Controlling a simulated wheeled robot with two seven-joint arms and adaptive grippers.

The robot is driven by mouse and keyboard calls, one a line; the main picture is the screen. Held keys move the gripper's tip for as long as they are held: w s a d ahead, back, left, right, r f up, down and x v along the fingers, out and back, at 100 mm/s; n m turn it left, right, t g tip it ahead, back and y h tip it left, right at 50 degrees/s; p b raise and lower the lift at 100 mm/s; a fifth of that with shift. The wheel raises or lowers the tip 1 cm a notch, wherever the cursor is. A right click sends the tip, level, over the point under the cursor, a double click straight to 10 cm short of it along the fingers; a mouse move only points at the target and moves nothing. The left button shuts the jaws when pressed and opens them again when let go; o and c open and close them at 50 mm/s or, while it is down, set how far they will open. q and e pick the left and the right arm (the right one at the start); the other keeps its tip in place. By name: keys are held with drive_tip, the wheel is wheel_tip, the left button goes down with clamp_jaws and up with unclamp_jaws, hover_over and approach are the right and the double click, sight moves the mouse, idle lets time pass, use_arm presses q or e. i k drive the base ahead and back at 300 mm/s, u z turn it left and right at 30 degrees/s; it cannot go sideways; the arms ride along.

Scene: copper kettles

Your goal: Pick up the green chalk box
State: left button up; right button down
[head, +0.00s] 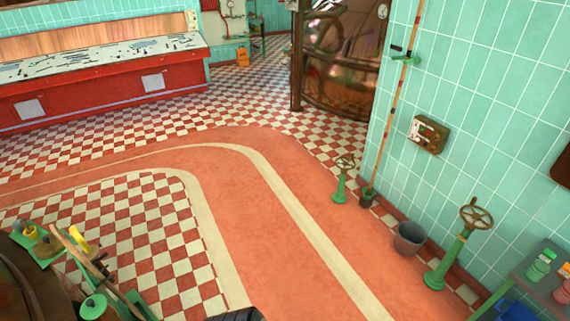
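A small green object (541,265) stands on a grey table (529,287) at the lower right edge of the head view. It looks like the green chalk box, but it is too small to read any marking. Neither of my grippers can be made out in the head view, and nothing is seen touching the green object.
A grey bucket (409,239) and green valve stands (448,262) line the tiled wall at the right. A cluttered green tray (38,245) is at lower left. A red-fronted bench (100,88) stands at the back. The orange floor path (245,215) is clear.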

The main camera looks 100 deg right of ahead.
sight(547, 255)
drive_tip(key=z, duration=5.6)
drive_tip(key=i, duration=0.6)
drive_tip(key=z, duration=0.65)
drive_tip(key=i, duration=1.7)
drive_tip(key=u, duration=0.1)
